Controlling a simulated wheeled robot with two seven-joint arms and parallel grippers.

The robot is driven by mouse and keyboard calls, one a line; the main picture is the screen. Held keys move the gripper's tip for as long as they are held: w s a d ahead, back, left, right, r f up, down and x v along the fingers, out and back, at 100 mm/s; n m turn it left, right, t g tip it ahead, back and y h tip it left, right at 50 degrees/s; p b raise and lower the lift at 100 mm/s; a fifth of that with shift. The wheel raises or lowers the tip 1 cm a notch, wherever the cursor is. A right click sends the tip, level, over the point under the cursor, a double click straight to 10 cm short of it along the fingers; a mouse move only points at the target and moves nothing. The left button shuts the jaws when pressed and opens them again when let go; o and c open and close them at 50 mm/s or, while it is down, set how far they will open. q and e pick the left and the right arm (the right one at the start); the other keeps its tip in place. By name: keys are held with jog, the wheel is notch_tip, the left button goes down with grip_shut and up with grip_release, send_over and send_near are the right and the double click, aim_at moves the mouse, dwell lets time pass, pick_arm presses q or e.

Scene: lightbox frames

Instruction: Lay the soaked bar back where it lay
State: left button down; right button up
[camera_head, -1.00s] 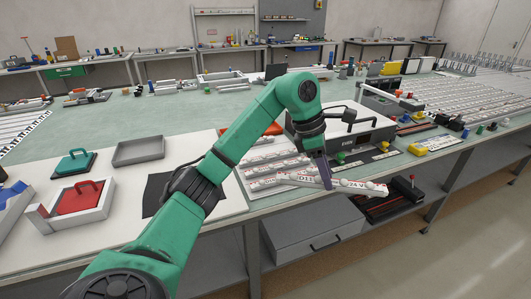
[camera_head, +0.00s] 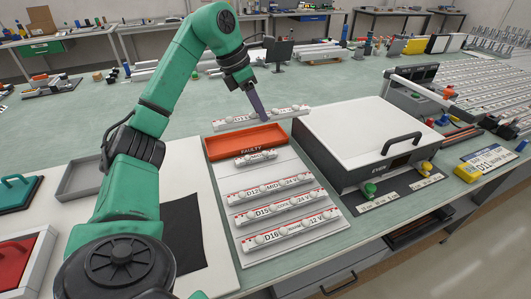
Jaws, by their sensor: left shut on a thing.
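My left gripper (camera_head: 262,116) is shut on a white light bar (camera_head: 290,112) with round lamps and a red-marked edge. The bar is level, just beyond the orange tray marked FAULTY (camera_head: 245,143). I cannot tell whether it touches the table, and its label is too small to read. On the white board (camera_head: 285,172) lie three long bars: D12 (camera_head: 270,189), D15 (camera_head: 280,208) and D16 (camera_head: 290,231). A shorter bar (camera_head: 255,158) lies between the tray and D12. My right gripper is not in view.
A white-lidded box with a black handle (camera_head: 365,140) stands right of the board. A black mat (camera_head: 180,235) and a grey tray (camera_head: 82,178) lie to the left.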

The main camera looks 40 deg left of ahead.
pick_arm(q)
jog(key=shift+w+a+f, duration=0.35)
jog(key=shift+w, duration=0.05)
jog(key=shift+s+d+f+b, duration=0.15)
jog(key=shift+s+f+b, duration=0.1)
jog(key=shift+f+b, duration=0.5)
jog(key=f+b, duration=0.1)
jog(key=f, duration=0.4)
jog(key=f+b, duration=0.2)
jog(key=f, duration=0.4)
jog(key=s+d+f+b, duration=0.1)
jog(key=f, duration=0.4)
jog(key=shift+f, duration=0.4)
jog(key=c, duration=0.5)
grip_release()
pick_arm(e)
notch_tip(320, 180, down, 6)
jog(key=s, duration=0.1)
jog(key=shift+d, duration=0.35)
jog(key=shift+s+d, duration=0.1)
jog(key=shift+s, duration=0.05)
